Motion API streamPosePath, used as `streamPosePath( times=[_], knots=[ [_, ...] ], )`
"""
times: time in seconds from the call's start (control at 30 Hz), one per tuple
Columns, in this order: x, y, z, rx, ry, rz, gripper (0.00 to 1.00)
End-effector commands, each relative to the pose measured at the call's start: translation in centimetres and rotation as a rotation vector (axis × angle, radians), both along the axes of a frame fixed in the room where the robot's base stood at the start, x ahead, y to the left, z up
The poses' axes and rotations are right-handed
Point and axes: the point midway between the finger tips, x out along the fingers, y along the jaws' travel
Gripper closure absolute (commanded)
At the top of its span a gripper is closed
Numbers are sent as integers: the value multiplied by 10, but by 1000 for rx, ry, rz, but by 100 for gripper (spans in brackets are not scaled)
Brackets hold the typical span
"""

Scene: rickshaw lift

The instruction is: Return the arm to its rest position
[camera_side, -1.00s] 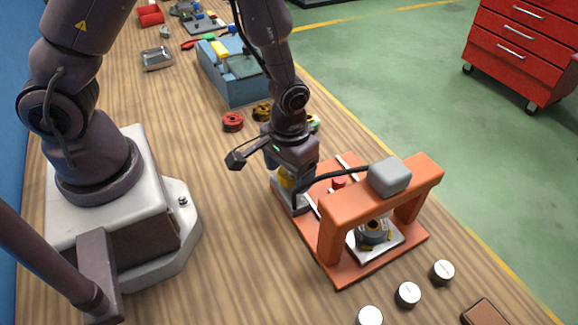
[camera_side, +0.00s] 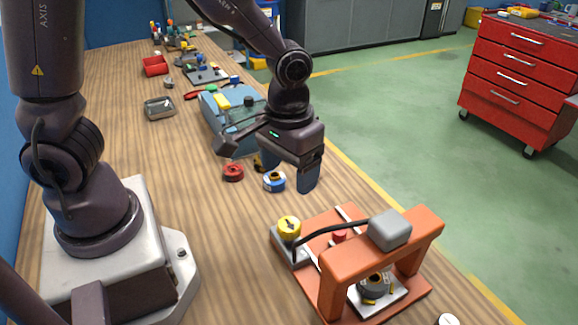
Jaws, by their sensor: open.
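My gripper (camera_side: 287,174) hangs above the bench, fingers pointing down, open with nothing seen between the fingers. It is up and behind the orange press-like fixture (camera_side: 330,292). A yellow-topped round piece (camera_side: 289,226) sits on the grey block at the fixture's left corner, below and apart from my gripper. A blue round piece (camera_side: 274,182) shows by the fingers. I cannot tell its exact distance from them.
A red round piece (camera_side: 233,172) lies left of my gripper. A blue-grey bin (camera_side: 220,135) stands behind it, partly hidden by the arm. A metal tray (camera_side: 159,108) and red box (camera_side: 155,66) are farther back. The bench (camera_side: 205,215) between base and fixture is clear.

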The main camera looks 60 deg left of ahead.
Motion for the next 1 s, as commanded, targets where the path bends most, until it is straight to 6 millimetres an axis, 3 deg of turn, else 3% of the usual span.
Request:
streamPosePath(
  times=[0.3, 0.4, 0.7, 1.0],
  knots=[
    [-1, 0, 0, 1, 4, -22, 27],
    [-13, 1, -1, 6, 44, -116, 27],
    [-49, 19, 70, -33, -105, -314, 27],
    [-88, 49, 134, 33, -376, -334, 27]
  ],
)
